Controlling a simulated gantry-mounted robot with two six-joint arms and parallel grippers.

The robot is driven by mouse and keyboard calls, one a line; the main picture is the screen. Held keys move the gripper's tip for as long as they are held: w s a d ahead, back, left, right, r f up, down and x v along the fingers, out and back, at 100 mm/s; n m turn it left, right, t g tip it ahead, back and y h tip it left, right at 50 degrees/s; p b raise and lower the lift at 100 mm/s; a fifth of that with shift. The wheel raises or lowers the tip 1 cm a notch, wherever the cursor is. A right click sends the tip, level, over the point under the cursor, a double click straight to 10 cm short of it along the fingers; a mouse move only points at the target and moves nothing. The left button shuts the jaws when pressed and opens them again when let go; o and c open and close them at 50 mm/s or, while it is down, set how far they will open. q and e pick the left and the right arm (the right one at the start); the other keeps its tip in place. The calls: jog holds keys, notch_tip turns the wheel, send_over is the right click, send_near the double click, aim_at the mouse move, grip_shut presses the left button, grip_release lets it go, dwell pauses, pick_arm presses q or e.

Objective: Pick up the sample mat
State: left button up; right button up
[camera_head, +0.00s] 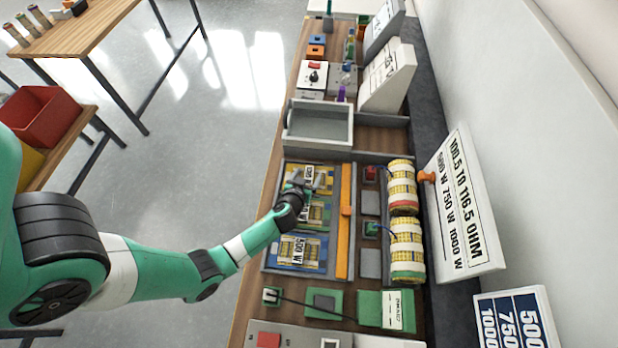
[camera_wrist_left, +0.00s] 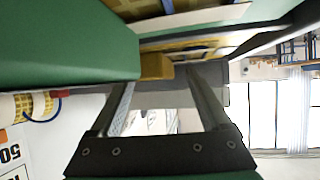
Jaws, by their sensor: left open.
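I cannot tell which one is the sample mat. My left gripper (camera_head: 311,182) is over the far part of the tray, near a further labelled mat. In the left wrist view my left gripper (camera_wrist_left: 160,80) has its fingers apart, with no mat seen between them. My right gripper is not in view.
An orange bar (camera_head: 344,240) runs along the tray's right side. An open grey bin (camera_head: 320,125) sits beyond the tray. Switch boxes (camera_head: 313,77) stand farther back.

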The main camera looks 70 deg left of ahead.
aim_at(308, 175)
pick_arm(q)
jog(key=shift+w+a+f, duration=0.3)
jog(key=shift+a+f, duration=0.05)
jog(key=shift+a, duration=0.05)
grip_shut()
jog(key=shift+r+p, duration=0.3)
jog(key=shift+r, duration=0.25)
notch_tip(308, 175, up, 3)
jog(key=shift+s+d+f+p, duration=0.1)
jog(key=shift+d+p, duration=0.05)
jog(key=shift+p, duration=0.5)
jog(key=s+d+r+p, duration=0.3)
jog(key=s+d+r, duration=0.2)
jog(key=s+r, duration=0.4)
jog(key=s, duration=0.3)
jog(key=shift+s, duration=0.4)
